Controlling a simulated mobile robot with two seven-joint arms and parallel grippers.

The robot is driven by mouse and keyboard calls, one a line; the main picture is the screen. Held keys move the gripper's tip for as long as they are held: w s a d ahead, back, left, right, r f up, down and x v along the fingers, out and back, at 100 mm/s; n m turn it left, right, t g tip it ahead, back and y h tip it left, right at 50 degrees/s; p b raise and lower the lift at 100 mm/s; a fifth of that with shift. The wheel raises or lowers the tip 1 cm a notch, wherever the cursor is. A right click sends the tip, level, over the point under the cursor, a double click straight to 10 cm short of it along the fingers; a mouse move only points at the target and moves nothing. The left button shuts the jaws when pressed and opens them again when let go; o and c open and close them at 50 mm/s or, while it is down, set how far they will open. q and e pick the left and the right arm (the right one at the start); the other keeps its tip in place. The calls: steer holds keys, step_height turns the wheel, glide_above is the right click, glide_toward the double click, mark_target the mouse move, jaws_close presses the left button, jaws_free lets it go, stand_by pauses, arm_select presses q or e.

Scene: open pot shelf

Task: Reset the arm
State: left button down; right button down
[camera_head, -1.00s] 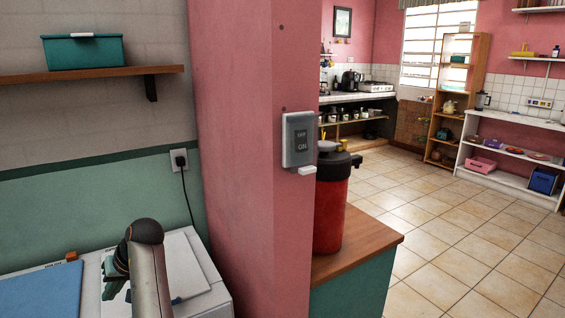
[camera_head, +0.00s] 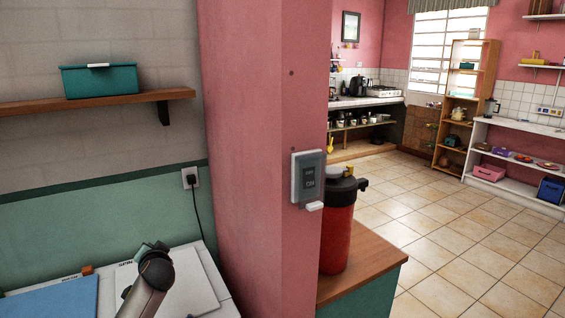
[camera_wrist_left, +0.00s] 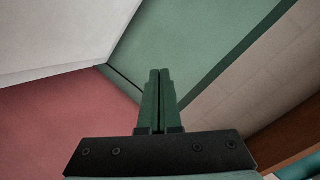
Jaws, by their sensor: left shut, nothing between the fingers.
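My left arm (camera_head: 150,285) rises from the bottom edge of the head view, in front of the white machine top. Its gripper is mostly hidden behind the wrist there; only a bit of teal shows. In the left wrist view my left gripper (camera_wrist_left: 160,75) is shut, its two green fingers side by side with nothing between them. The fingers appear apart from the green and pink walls behind them. My right gripper is not in any view.
A pink pillar (camera_head: 262,150) with a switch box (camera_head: 308,177) stands close on the right of the arm. A wooden shelf (camera_head: 90,104) holds a teal box (camera_head: 99,80). A red dispenser (camera_head: 338,225) stands on a counter (camera_head: 365,262). Tiled floor (camera_head: 445,240) is open at right.

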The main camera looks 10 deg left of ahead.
arm_select(q)
steer(key=w+d+r+m+t+h, duration=0.1)
steer(key=w+d+r+t+h, duration=0.1)
steer(key=w+d+t+h, duration=0.3)
steer(key=w+d+r+t+h, duration=0.1)
steer(key=d+r+t+h, duration=0.15)
steer(key=d, duration=0.35)
steer(key=s+d+f+g+h, duration=0.1)
steer(key=s+d+f+g, duration=0.1)
steer(key=s+d+f, duration=0.35)
steer(key=s+d+f+m+g+h, duration=0.1)
steer(key=s+d+f, duration=0.1)
steer(key=s+f, duration=0.55)
steer(key=s+d+f+g+h, duration=0.1)
steer(key=s+d+f+g, duration=0.2)
steer(key=f, duration=0.6)
steer(key=s+d+f+g, duration=0.1)
steer(key=s+d+f, duration=0.3)
steer(key=s, duration=0.8)
steer(key=s+d+f+n+g+h, duration=0.1)
steer(key=s+d+f, duration=0.3)
steer(key=s, duration=0.9)
steer(key=shift+f+g, duration=0.35)
steer(key=shift+f, duration=0.25)
steer(key=shift+d, duration=0.1)
